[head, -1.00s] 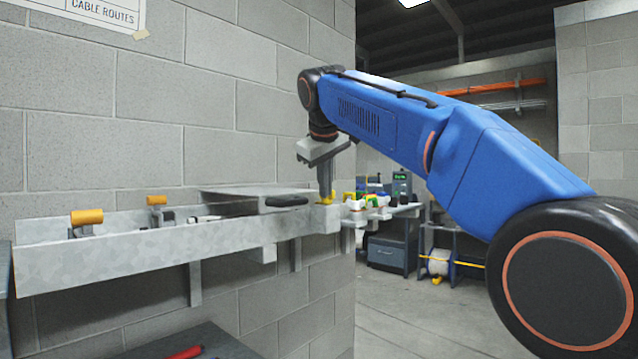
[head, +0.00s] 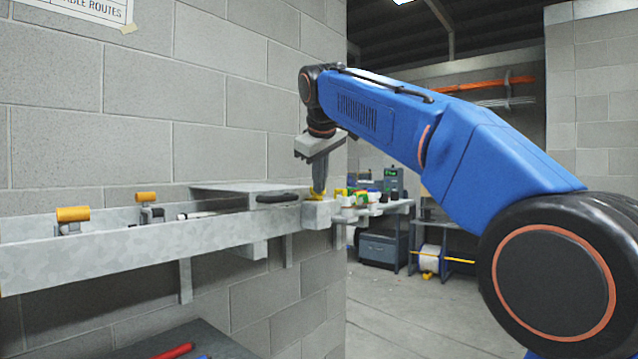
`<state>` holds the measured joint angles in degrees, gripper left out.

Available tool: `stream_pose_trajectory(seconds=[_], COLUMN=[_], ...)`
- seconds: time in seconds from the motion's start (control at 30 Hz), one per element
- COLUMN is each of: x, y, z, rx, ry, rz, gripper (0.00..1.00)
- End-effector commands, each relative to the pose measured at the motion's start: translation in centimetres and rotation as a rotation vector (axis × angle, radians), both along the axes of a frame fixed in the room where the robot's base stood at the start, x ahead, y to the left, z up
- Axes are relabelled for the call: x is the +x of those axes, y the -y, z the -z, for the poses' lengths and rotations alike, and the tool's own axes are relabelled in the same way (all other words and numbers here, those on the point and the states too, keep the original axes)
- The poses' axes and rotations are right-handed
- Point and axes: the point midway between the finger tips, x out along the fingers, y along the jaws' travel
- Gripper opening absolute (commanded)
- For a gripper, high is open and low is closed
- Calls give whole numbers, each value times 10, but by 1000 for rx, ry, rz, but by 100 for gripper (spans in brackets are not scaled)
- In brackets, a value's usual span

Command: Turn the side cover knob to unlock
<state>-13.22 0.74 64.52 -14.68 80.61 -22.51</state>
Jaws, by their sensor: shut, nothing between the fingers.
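A small yellow knob (head: 311,196) sits on top of a grey block (head: 318,214) at the right end of the metal trough. My gripper (head: 318,188) points down at the knob, with its fingers shut and nothing between them. The fingertips are at or just in front of the knob and hide part of it; I cannot tell whether they touch. A grey cover (head: 228,193) with a black handle (head: 278,197) lies over the right part of the trough, left of the knob.
The long metal trough (head: 130,247) runs along the block wall and holds two yellow-topped clamps (head: 73,214). A dark surface with a red tool (head: 174,351) is below. A cluttered bench (head: 384,208) stands behind at the right. The floor (head: 390,315) is open.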

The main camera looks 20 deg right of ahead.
Motion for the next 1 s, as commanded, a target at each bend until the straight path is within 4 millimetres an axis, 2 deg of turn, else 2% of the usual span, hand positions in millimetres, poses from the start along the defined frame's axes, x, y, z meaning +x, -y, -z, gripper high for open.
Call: stream_pose_trajectory(seconds=[0.57,1.0], x=[0,3], y=[7,21], z=[0,0], rx=[1,2], ry=[-1,0], rz=[-132,-495], gripper=[0,0])
